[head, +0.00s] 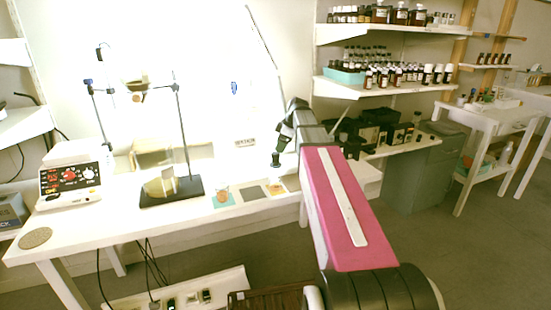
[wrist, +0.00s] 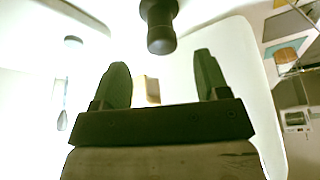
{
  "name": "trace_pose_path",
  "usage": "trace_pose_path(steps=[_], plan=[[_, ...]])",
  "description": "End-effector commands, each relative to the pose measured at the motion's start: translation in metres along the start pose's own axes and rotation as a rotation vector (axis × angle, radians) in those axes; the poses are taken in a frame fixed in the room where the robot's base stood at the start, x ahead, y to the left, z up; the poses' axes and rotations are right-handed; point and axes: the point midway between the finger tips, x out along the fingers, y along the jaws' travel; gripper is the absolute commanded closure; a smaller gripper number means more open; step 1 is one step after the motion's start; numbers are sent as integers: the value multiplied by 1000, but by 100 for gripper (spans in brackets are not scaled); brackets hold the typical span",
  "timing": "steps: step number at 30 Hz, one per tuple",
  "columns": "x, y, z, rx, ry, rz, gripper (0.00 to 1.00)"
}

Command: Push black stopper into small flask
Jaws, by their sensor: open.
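My gripper (wrist: 162,80) is open, with its two dark fingers spread apart in the wrist view. In the head view it (head: 284,137) hangs over the back of the white table, partly hidden by my arm. A black knob-shaped piece (wrist: 160,27), which looks like the stopper, shows past the fingertips at the top of the wrist view, apart from both fingers. I cannot tell what supports it. A small brownish item, possibly the small flask (head: 222,196), stands on a teal mat (head: 216,204). A larger flask with amber liquid (head: 160,187) stands to its left.
A ring stand (head: 184,130) rises behind the larger flask. A hotplate (head: 69,184) and a round cork mat (head: 36,238) are at the left. Shelves of bottles (head: 390,76) hang behind.

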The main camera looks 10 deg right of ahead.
Motion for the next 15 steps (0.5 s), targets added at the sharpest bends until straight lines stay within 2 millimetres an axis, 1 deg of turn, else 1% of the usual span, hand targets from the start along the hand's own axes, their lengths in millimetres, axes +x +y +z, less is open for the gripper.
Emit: trace_pose_path(steps=[8, 15], plan=[[19, -1, 0, 1, 0, 0, 32], [52, -2, -1, 0, -1, -1, 32]])
